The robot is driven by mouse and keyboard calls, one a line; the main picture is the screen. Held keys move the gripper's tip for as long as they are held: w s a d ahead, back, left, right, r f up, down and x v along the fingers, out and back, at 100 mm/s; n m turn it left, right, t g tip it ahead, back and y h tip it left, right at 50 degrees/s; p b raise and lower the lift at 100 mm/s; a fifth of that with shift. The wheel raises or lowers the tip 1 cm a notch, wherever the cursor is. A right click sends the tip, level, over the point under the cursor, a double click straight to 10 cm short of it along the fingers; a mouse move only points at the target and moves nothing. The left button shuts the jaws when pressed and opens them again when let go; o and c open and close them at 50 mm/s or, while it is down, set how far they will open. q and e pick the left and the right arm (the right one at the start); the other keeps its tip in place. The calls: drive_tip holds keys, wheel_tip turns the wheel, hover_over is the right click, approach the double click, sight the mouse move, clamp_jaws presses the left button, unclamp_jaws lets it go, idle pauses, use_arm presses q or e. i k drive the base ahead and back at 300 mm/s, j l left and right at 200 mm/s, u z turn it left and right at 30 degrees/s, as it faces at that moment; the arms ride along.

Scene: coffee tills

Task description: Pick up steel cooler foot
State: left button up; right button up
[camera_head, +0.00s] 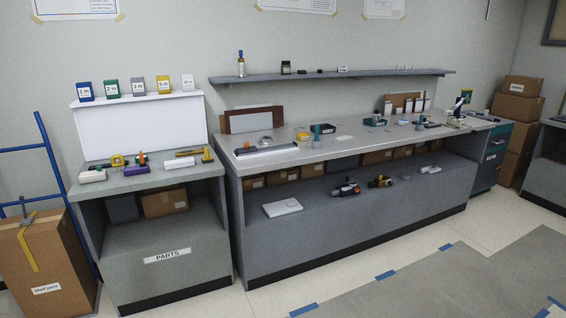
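I cannot tell which of the small items is the steel cooler foot; they are far off and small. Small parts and tools lie on the long grey counter (350,143) in the middle. Among them are a long silver-topped bar (266,149) near its left end and a dark teal device (322,129) right of that. More small items lie on the shorter PARTS bench (140,183) at the left, including a yellow piece (117,160) and a white block (92,176). Neither of my grippers shows in the head view.
A wall shelf (330,77) hangs above the long counter. A white laptop-like slab (283,208) lies on its lower shelf. A cardboard box (45,262) and blue rack (50,150) stand at the left. Stacked boxes (516,108) stand at the right. The floor (400,255) in front is clear.

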sight(375, 117)
drive_tip(key=i+j+u, duration=0.1)
drive_tip(key=i, duration=0.95)
drive_tip(key=i+l+z, duration=0.15)
drive_tip(key=i+z, duration=1)
drive_tip(key=z, duration=0.15)
